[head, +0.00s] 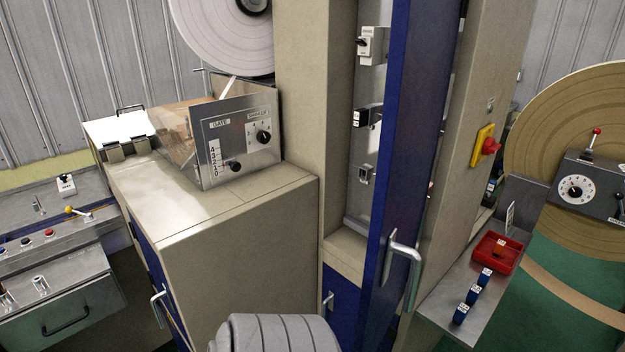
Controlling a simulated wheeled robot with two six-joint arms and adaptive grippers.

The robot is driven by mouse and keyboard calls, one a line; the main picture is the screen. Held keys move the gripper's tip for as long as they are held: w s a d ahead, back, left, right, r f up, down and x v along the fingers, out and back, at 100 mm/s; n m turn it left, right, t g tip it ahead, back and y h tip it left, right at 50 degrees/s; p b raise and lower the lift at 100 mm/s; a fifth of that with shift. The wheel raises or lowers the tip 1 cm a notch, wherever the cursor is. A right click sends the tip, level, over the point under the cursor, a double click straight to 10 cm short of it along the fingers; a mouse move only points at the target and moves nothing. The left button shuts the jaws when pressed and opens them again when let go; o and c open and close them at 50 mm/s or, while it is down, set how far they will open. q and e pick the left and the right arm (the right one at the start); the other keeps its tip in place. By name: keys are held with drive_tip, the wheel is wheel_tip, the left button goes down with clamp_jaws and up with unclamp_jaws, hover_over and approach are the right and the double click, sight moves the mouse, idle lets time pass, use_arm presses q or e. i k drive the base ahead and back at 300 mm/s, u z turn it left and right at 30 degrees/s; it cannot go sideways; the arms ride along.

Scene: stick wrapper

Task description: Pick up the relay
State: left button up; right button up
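Three small blue blocks with white labels stand in a row on the metal shelf (447,304) at the lower right; they look like relays. They are the far block (486,276), the middle block (473,294) and the near block (461,314). A red tray (515,263) behind them holds a small orange piece with a pale label (498,250). In the narrow cabinet are a white device (370,46), a black device (366,117) and a small grey socket-like part (367,175). Neither gripper is in view.
The blue cabinet door (410,130) stands open between the cabinet interior and the shelf, with a metal handle (405,270). A red knob on yellow (485,146) is on the cabinet side. A beige machine housing (240,235) fills the middle left.

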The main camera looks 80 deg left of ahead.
sight(484, 276)
drive_tip(key=k, duration=0.3)
drive_tip(key=u, duration=2.05)
drive_tip(key=i, duration=0.5)
drive_tip(key=z, duration=0.05)
drive_tip(key=k, duration=1)
drive_tip(key=z, duration=1.5)
drive_tip(key=i, duration=3.7)
